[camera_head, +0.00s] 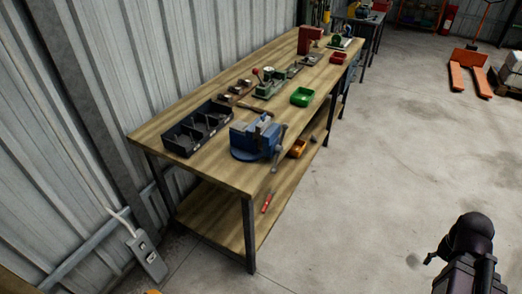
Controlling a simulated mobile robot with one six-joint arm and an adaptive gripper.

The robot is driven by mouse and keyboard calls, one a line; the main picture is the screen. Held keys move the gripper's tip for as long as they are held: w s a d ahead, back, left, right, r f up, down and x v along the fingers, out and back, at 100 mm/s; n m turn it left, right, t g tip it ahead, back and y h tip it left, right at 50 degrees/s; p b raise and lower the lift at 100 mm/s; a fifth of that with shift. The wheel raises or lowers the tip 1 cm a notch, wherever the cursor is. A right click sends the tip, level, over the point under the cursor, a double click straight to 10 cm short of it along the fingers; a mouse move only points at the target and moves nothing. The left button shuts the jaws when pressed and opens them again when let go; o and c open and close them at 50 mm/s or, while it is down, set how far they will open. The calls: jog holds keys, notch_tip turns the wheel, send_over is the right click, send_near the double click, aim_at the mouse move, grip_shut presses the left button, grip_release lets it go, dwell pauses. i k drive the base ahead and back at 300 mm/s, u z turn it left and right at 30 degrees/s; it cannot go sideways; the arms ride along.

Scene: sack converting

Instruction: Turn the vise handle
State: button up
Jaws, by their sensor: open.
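A blue bench vise (252,140) stands at the near front edge of the wooden workbench (225,172). Its grey handle (275,162) is a thin bar at the vise's front, over the bench edge; it looks steeply tilted. The handle's exact angle is too small to tell. A black part of my arm (472,238) shows at the lower right, over the floor and well apart from the bench and vise. I cannot make out my gripper's fingers in this view. Nothing of mine touches the vise.
A black divided tray (197,128) lies left of the vise. A green bin (302,97) and a green machine (270,83) stand behind it. A lower shelf (215,215) holds a red tool (267,203). The concrete floor (385,150) between me and the bench is clear.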

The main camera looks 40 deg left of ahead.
aim_at(279, 148)
jog(key=u, duration=0.95)
jog(key=k, duration=0.95)
jog(key=z, duration=0.05)
jog(key=i, duration=0.8)
